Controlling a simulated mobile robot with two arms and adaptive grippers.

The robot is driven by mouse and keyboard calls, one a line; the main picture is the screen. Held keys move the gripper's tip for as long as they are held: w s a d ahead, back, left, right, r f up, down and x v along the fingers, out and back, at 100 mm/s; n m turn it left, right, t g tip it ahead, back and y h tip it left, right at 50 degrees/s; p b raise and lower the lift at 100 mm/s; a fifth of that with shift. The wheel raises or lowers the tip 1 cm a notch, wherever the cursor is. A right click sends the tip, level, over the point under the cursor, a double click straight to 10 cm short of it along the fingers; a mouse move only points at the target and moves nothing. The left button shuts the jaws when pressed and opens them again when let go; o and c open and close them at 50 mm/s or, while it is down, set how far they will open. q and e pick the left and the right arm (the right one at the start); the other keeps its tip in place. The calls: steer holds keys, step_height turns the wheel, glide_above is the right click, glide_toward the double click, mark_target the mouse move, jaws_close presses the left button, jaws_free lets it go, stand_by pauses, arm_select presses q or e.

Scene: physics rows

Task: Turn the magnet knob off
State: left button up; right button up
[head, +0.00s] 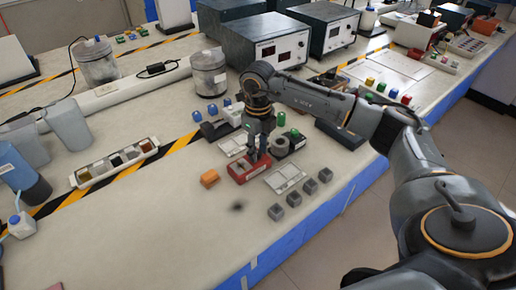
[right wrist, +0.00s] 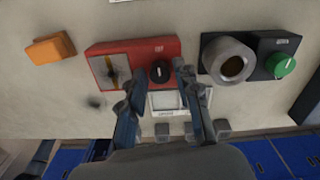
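A red box (right wrist: 133,50) lies on the bench in the right wrist view. It carries a round black knob (right wrist: 160,72) with a light pointer mark and, left of it, a metal plate (right wrist: 112,70). The red box (head: 238,174) also shows in the head view, under my right gripper (head: 257,157). In the right wrist view the two fingers of my right gripper (right wrist: 160,76) are apart, one on each side of the black knob, with narrow gaps visible. Whether they touch it lower down is hidden. My left gripper is out of view.
Right of the red box is a black box with a grey ring (right wrist: 229,62) and green knob (right wrist: 280,65). An orange block (right wrist: 50,49) lies left. Several grey cubes (head: 293,200) and a white card (head: 284,178) lie near the bench's front edge. The front-left bench is mostly clear.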

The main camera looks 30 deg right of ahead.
steer(key=shift+o, duration=0.3)
step_height(320, 180, up, 12)
stand_by(0.5)
stand_by(0.3)
